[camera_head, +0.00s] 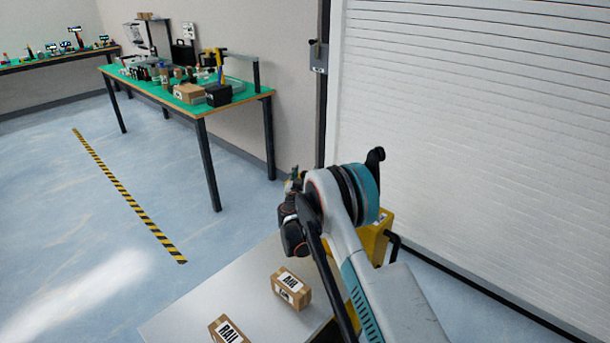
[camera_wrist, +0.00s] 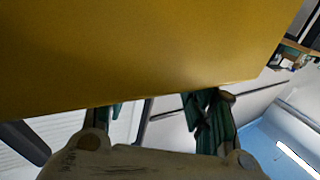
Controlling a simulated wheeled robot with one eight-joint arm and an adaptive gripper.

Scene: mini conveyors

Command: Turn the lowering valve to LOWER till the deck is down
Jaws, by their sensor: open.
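The grey deck (camera_head: 215,295) lies at the bottom of the head view and carries two cardboard boxes. A yellow housing (camera_head: 374,240) stands at the deck's far right end, partly behind my arm, with a black bent bar beside it. In the wrist view a plain yellow surface (camera_wrist: 150,50) fills the upper part, very close to the camera. My gripper (camera_wrist: 155,108) is open at its lower edge, its two fingers apart with nothing seen between them. Their tips are partly hidden by the yellow surface. I cannot make out the lowering valve or its LOWER mark in either view.
The boxes (camera_head: 291,288) and (camera_head: 228,330) bear labels. A white roller shutter (camera_head: 470,120) rises close on the right. A green-topped workbench (camera_head: 245,95) with many items stands at the back. Open blue floor with a yellow-black stripe (camera_head: 130,200) lies to the left.

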